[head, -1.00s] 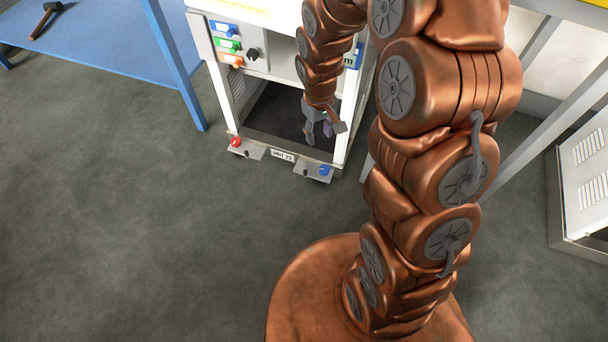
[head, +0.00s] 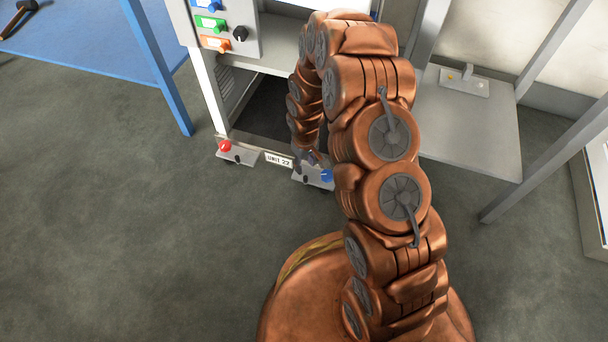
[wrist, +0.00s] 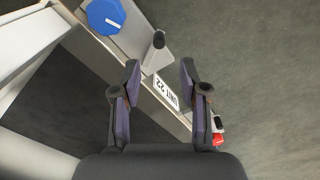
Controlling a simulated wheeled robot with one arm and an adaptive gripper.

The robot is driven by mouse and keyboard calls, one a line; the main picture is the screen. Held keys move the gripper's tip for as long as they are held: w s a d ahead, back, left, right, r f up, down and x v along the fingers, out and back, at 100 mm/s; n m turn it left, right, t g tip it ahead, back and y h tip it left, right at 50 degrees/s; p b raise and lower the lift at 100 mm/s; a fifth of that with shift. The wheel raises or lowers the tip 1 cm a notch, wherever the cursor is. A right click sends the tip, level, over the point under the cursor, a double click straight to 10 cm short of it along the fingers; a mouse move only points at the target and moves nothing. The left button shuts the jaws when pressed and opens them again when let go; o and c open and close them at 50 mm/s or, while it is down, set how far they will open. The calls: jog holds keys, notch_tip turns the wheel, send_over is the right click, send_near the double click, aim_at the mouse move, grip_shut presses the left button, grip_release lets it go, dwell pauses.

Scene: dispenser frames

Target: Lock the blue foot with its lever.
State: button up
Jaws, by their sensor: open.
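The blue foot's knob (head: 326,176) is at the right front corner of the dispenser frame. In the wrist view the knob (wrist: 105,16) is at the upper left, with a white mark on it. The foot's short lever (wrist: 158,40) has a dark tip and stands out from the grey plate beside the knob. My gripper (head: 308,158) is low by this foot, partly hidden by my arm. In the wrist view my gripper (wrist: 160,76) is open and empty, its fingers apart over the "UNIT 22" label (wrist: 166,92). The lever appears just beyond the fingertips; contact is not visible.
A red foot (head: 225,146) with its own dark lever (head: 236,160) is at the left front corner. A blue table (head: 85,45) stands left, and a grey shelf (head: 470,130) with metal legs stands right. The floor in front is clear.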

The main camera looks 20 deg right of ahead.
aim_at(305, 177)
notch_tip(305, 177, down, 8)
jog(key=b, duration=0.3)
jog(key=shift+d+r, duration=0.1)
jog(key=shift+r, duration=0.15)
grip_shut()
